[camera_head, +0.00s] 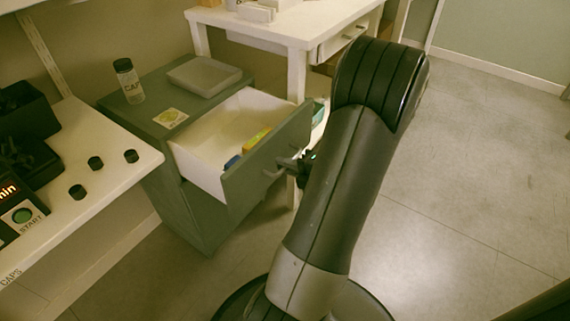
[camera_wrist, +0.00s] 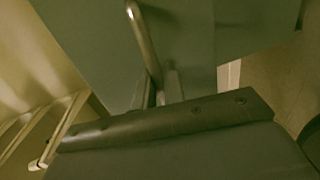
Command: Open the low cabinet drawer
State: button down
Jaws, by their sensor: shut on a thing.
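The low green cabinet (camera_head: 198,222) stands left of my arm. Its upper drawer (camera_head: 262,158) is pulled well out, and its white inside shows. A yellow item (camera_head: 256,139) and a blue item (camera_head: 233,161) lie in the drawer. My gripper (camera_head: 287,165) is at the drawer front, shut on the bar handle (camera_head: 272,171). In the wrist view the handle (camera_wrist: 143,40) runs down to the gripper fingers (camera_wrist: 160,92) against the green drawer front (camera_wrist: 90,45). My arm hides part of the gripper in the head view.
A white table (camera_head: 290,28) stands behind. A white bench (camera_head: 110,185) with several black caps is at left. The floor (camera_head: 450,170) at right is clear.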

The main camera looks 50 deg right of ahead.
jog(key=c, duration=1.6)
grip_release()
jog(key=shift+c, duration=0.2)
jog(key=p+v, duration=0.3)
jog(key=v, duration=0.7)
jog(key=shift+s, duration=0.4)
jog(key=shift+d, duration=0.1)
jog(key=shift+b+x, duration=1.5)
jog(key=shift+x, duration=4)
